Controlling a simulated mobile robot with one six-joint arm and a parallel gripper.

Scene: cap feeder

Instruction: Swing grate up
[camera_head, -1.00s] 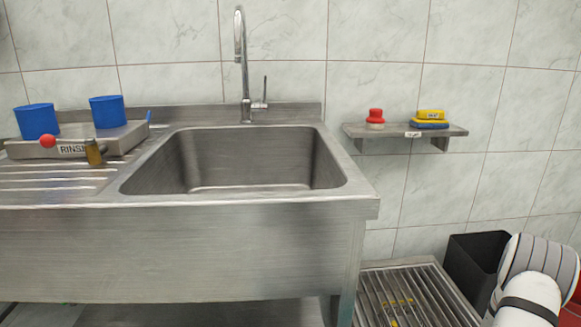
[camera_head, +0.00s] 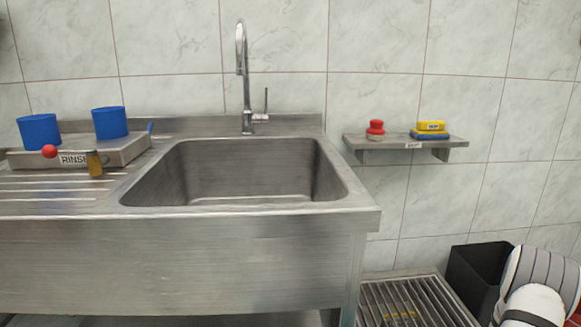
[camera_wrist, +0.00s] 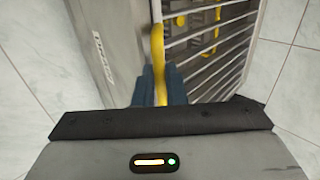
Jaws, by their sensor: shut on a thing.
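The grate (camera_head: 370,300) is a set of parallel metal bars in a frame, low on the floor to the right of the sink in the head view. In the wrist view the grate (camera_wrist: 207,48) lies beyond my fingers, with yellow parts (camera_wrist: 180,20) showing between its bars. My gripper (camera_wrist: 160,88) is shut on a yellow handle (camera_wrist: 158,52) that stands between its blue-grey fingers. The handle runs along the near edge of the grate. My gripper is out of the head view. I cannot tell whether the grate is tilted.
A steel sink (camera_head: 180,250) stands to the left of the grate. A black bin (camera_head: 478,262) is behind it at the right. A wall shelf (camera_head: 455,140) holds a red-topped item (camera_head: 376,127) and a yellow block (camera_head: 431,126).

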